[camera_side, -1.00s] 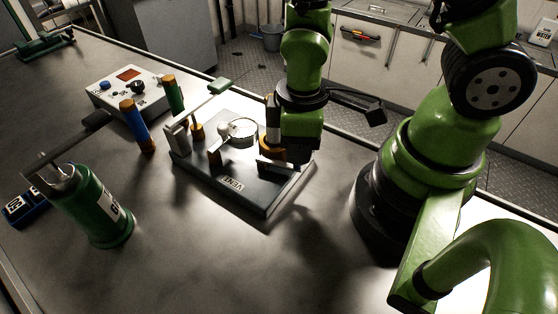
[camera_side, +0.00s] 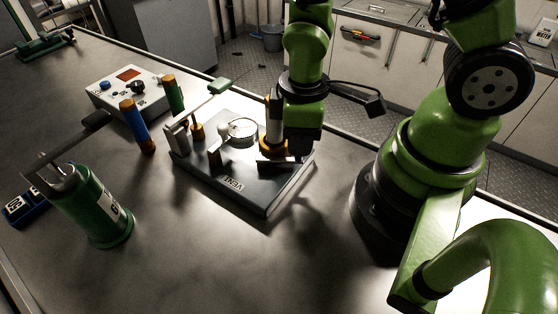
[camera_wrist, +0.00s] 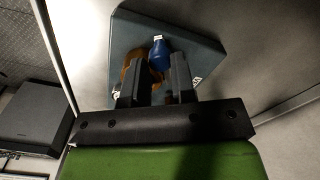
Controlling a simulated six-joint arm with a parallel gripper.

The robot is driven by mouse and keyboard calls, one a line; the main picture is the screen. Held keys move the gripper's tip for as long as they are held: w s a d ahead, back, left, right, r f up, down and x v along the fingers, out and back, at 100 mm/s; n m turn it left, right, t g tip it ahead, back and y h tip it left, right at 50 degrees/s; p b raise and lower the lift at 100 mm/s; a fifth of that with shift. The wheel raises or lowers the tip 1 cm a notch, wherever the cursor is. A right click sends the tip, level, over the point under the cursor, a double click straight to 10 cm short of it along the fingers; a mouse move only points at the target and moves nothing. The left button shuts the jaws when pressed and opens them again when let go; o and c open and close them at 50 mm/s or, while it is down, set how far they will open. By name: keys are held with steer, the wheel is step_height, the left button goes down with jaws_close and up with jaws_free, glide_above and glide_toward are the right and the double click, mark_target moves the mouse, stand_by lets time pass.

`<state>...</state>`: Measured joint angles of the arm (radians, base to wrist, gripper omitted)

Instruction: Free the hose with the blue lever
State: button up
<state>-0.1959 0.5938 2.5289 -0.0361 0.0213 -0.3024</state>
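A blue rounded part (camera_wrist: 160,53), which looks like the blue lever, shows in the wrist view beside an orange-brown fitting (camera_wrist: 133,72). Both sit over the dark base plate (camera_wrist: 190,38). My gripper (camera_wrist: 157,77) is open, with the blue part in line with the gap between its fingers; I cannot tell whether they touch it. In the side view my gripper (camera_side: 301,150) points down over the right end of the plate marked VENT (camera_side: 238,192), close to an upright pale post with an orange collar (camera_side: 273,122). The blue part is hidden there.
Blue (camera_side: 136,122) and green (camera_side: 174,94) cylinders, a control box (camera_side: 128,88) and a green bottle (camera_side: 98,210) stand to the left. The front table is clear.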

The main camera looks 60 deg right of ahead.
steer(key=shift+w+d, duration=0.4)
steer(key=shift+d, duration=0.1)
steer(key=o, duration=0.4)
step_height(320, 180, up, 8)
stand_by(0.9)
